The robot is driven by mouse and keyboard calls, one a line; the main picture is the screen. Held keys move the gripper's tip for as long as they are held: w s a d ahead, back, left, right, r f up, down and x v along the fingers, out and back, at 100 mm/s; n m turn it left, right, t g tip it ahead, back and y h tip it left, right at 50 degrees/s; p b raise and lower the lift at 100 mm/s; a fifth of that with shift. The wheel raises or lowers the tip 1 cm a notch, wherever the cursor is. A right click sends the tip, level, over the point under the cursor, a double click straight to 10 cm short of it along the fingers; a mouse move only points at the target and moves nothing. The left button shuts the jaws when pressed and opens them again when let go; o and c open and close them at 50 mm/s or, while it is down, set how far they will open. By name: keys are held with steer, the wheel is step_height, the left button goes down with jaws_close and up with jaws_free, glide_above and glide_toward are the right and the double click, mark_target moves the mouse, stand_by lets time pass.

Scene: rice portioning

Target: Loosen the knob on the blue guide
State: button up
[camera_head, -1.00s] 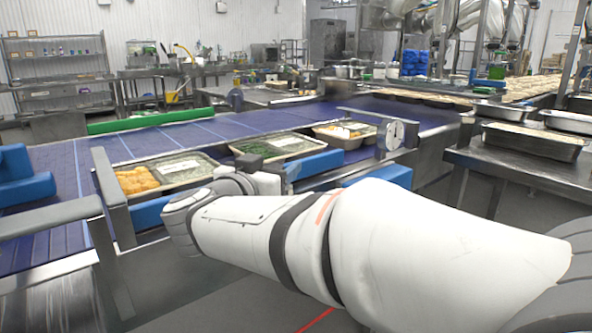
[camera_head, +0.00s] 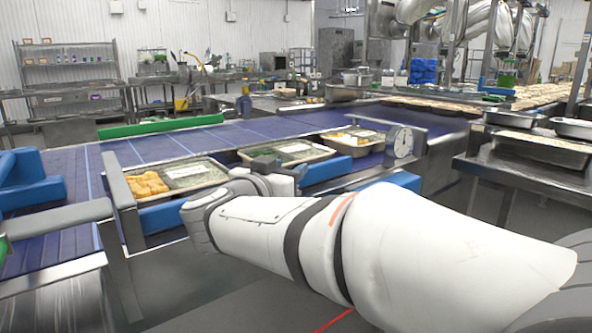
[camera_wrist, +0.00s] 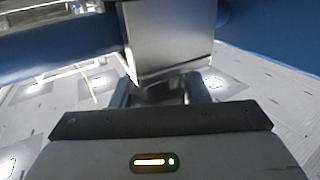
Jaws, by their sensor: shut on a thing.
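The blue guide shows in the head view as a blue rail (camera_head: 327,168) along the near side of the conveyor, continuing (camera_head: 160,216) left of my arm. In the wrist view its blue bars (camera_wrist: 62,44) lie on both sides of a grey metal block (camera_wrist: 168,40). My gripper (camera_wrist: 157,94) is just under this block, its two fingers shut on a dark, round-looking part, which I take for the knob (camera_wrist: 158,90). The knob is mostly shadowed, and its turn cannot be read. In the head view my wrist hides the knob and fingertips.
Several food trays (camera_head: 195,186) stand on the blue conveyor (camera_head: 125,153) behind the guide. A round dial (camera_head: 402,141) stands on the conveyor's near edge. A steel table (camera_head: 500,168) with metal pans is at the right. Open floor lies in front.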

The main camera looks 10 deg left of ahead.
steer(key=shift+r, duration=0.1)
steer(key=shift+n+y+p, duration=0.3)
steer(key=shift+y+p, duration=0.15)
steer(key=shift+y, duration=0.05)
steer(key=shift+n+y+p, duration=0.5)
steer(key=shift+n+y, duration=0.1)
steer(key=shift+y, duration=0.3)
steer(key=shift+a+n+y, duration=0.1)
steer(key=shift+n+y, duration=0.6)
steer(key=shift+y, duration=0.4)
steer(key=n+y, duration=0.1)
steer(key=n+y+b, duration=0.1)
steer(key=y, duration=0.1)
steer(key=n+y+b, duration=0.1)
steer(key=shift+a+f, duration=0.3)
steer(key=shift+a+n+g+y+b, duration=0.15)
steer(key=shift+n+g+y+b, duration=0.4)
steer(key=shift+y+b, duration=0.45)
steer(key=shift+s, duration=0.1)
steer(key=shift+a+r+n+g+y, duration=0.1)
steer(key=shift+r+n+g+y, duration=0.15)
steer(key=shift+y, duration=0.25)
